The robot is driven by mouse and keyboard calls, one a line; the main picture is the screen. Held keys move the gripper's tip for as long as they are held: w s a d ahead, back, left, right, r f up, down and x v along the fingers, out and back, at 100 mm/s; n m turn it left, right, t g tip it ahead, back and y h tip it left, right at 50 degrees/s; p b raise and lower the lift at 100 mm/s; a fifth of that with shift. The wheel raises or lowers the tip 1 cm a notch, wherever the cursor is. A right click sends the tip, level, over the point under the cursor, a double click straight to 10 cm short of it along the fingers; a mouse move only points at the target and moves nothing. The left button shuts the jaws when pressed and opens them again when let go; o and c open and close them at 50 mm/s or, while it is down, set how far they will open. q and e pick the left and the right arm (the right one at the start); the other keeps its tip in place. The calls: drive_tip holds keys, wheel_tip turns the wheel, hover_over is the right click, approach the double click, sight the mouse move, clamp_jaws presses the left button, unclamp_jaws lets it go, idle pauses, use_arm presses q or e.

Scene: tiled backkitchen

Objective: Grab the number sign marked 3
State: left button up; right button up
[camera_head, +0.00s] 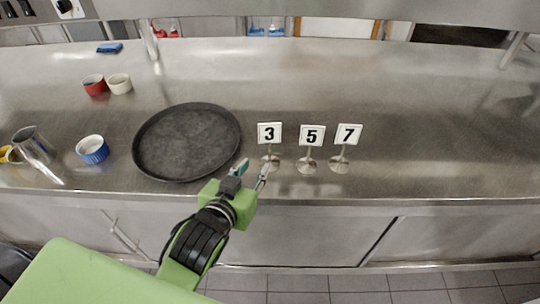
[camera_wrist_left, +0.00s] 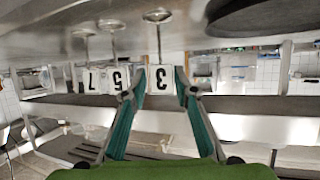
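The number sign marked 3 (camera_head: 269,133) stands upright on a round metal foot near the counter's front edge, leftmost of three signs. My left gripper (camera_head: 253,168) is open just in front and to the left of its foot in the head view. In the left wrist view the picture is upside down, and the 3 sign (camera_wrist_left: 161,80) appears between the two spread fingers (camera_wrist_left: 160,90), with no visible contact. Signs 5 (camera_head: 311,135) and 7 (camera_head: 347,134) stand to its right. My right gripper is not in view.
A large round black tray (camera_head: 187,142) lies left of the signs. A blue cup (camera_head: 92,149), a metal jug (camera_head: 33,146), a red cup (camera_head: 95,84) and a white cup (camera_head: 119,83) stand farther left. The counter right of sign 7 is clear.

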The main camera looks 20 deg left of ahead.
sight(269, 148)
use_arm(q)
drive_tip(key=p+x, duration=0.1)
drive_tip(key=x, duration=0.7)
drive_tip(key=shift+w, duration=0.1)
drive_tip(key=shift+w+p, duration=0.5)
drive_tip(key=p+x, duration=0.1)
drive_tip(key=x, duration=0.3)
drive_tip(key=shift+f, duration=0.1)
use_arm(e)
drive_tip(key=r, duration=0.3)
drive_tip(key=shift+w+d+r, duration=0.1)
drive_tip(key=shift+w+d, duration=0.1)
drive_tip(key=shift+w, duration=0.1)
use_arm(q)
clamp_jaws()
